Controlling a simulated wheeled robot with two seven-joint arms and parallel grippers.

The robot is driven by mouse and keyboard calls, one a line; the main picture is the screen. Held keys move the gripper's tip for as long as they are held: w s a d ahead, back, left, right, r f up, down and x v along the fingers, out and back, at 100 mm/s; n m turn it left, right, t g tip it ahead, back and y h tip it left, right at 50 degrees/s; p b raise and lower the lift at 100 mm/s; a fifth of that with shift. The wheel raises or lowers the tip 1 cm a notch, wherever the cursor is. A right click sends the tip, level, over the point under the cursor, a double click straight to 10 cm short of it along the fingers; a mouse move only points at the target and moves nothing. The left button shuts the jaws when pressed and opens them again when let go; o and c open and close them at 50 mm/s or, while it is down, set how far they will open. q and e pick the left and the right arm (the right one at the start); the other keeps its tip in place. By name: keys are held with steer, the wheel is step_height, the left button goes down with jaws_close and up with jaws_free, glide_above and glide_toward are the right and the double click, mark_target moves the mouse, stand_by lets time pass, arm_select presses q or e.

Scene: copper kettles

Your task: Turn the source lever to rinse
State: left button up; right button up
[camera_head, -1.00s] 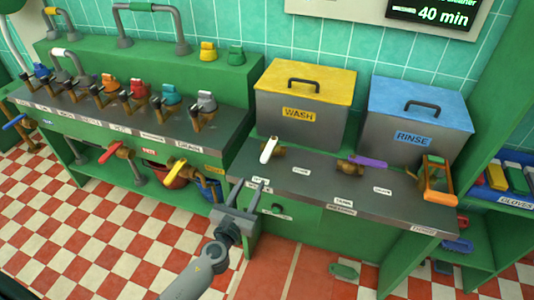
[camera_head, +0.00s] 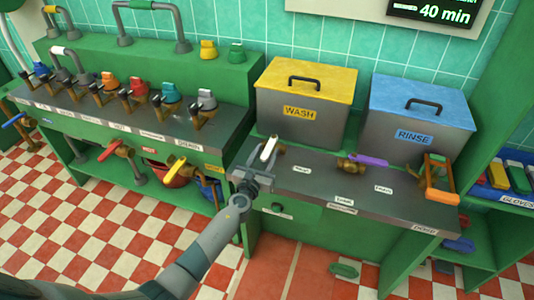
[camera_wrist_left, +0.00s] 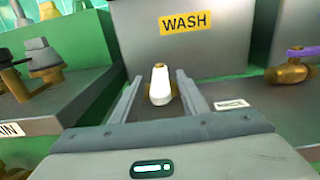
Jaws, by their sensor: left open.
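A white lever (camera_head: 267,149) on a brass valve stands in front of the grey WASH tank (camera_head: 299,121) with its yellow lid. A purple lever (camera_head: 370,159) on another brass valve sits before the RINSE tank (camera_head: 413,137). The small labels are too blurred to tell which one is the source lever. My left gripper (camera_head: 257,164) is open at the white lever. In the left wrist view, the white lever (camera_wrist_left: 160,86) lies between the two fingers, with a gap on either side. My right gripper is not in view.
A row of coloured taps (camera_head: 138,88) stands on the left counter. An orange-handled brass frame (camera_head: 439,177) stands at the counter's right end. Several coloured items sit in the GLOVES bin (camera_head: 514,201) at the right. The counter's front strip is mostly clear.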

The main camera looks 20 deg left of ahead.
arm_select(q)
steer(key=shift+w, duration=0.5)
jaws_close()
